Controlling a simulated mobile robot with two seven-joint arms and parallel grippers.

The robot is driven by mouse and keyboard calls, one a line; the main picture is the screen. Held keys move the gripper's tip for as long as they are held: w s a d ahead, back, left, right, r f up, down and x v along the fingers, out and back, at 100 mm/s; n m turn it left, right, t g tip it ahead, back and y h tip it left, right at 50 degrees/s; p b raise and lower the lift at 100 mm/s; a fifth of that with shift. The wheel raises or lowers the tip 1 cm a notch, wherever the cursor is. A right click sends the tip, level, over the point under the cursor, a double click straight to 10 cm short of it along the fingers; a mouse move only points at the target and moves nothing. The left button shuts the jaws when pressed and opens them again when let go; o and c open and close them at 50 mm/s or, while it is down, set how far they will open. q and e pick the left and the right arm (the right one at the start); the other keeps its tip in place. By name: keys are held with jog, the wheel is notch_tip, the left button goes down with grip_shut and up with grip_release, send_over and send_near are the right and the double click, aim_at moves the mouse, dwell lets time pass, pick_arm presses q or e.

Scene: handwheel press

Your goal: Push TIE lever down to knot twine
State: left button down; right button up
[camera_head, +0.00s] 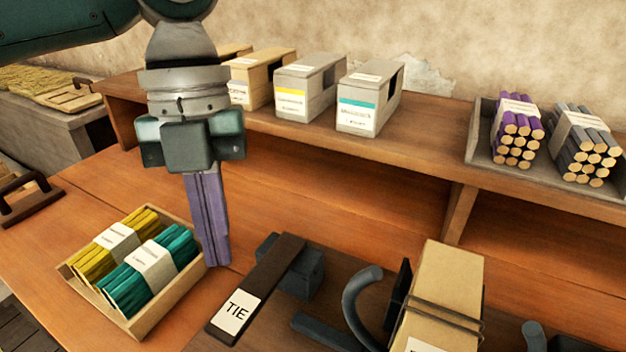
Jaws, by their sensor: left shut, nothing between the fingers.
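The TIE lever (257,289) is a dark flat bar with a white TIE label (236,313) at its near left end. It slopes down from a dark block (301,274) toward the lower left. My left gripper (216,262) points downward, its purple-grey fingers together and empty. In the picture its tips lie just left of the lever, above the label; I cannot tell whether they touch it. A tan box (445,285) with dark twine (446,312) around it stands right of the lever. A dark curved piece (358,303) is between them. My right gripper is out of view.
A wooden tray (187,285) with yellow and teal bundled sticks lies left of the gripper. A raised shelf (340,150) behind holds several labelled boxes (368,98) and a grey tray (475,135) of purple and grey bundles. A dark handle (25,195) is at far left.

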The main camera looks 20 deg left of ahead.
aim_at(230, 316)
pick_arm(q)
jog(key=shift+w+a+f, duration=0.15)
jog(key=shift+w+a, duration=0.15)
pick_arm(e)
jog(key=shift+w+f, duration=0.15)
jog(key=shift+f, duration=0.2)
pick_arm(q)
jog(key=b+x, duration=0.6)
jog(key=x, duration=0.1)
jog(key=shift+d+b, duration=0.1)
jog(key=shift+b, duration=0.25)
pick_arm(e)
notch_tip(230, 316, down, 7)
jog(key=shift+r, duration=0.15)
pick_arm(q)
jog(key=shift+f, duration=0.1)
